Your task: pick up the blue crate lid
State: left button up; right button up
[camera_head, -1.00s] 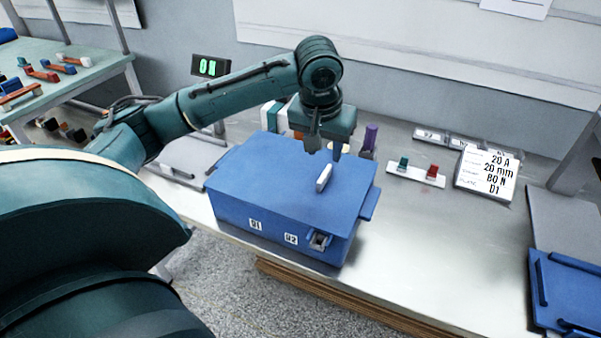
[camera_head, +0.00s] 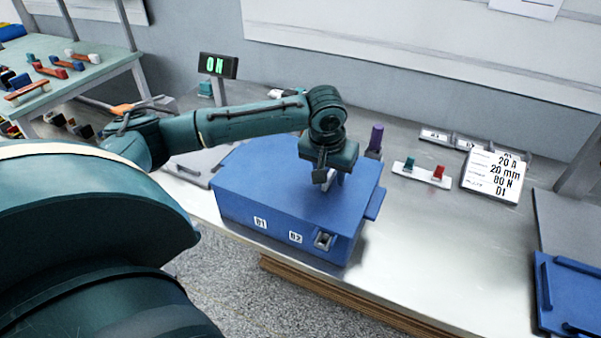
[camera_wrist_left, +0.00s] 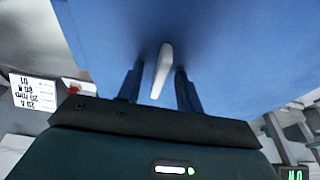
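The blue crate (camera_head: 285,228) stands on the metal bench with its flat blue lid (camera_head: 265,168) on top. A white bar handle (camera_wrist_left: 162,72) stands up from the lid. My left gripper (camera_head: 325,180) is low over the lid, pointing down at the handle. In the left wrist view its two dark fingers (camera_wrist_left: 159,92) stand on either side of the handle, with a gap on both sides, so it is open. In the head view the gripper hides most of the handle. My right gripper is not in view.
A purple cylinder (camera_head: 375,139) stands behind the crate. A white strip with teal and red pieces (camera_head: 421,172) and a label card (camera_head: 493,176) lie to the right. A blue ridged panel (camera_head: 575,300) lies at the far right. Bare bench lies between.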

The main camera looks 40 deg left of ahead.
pick_arm(q)
grip_shut()
jog(key=shift+r, duration=0.1)
dwell(0.3)
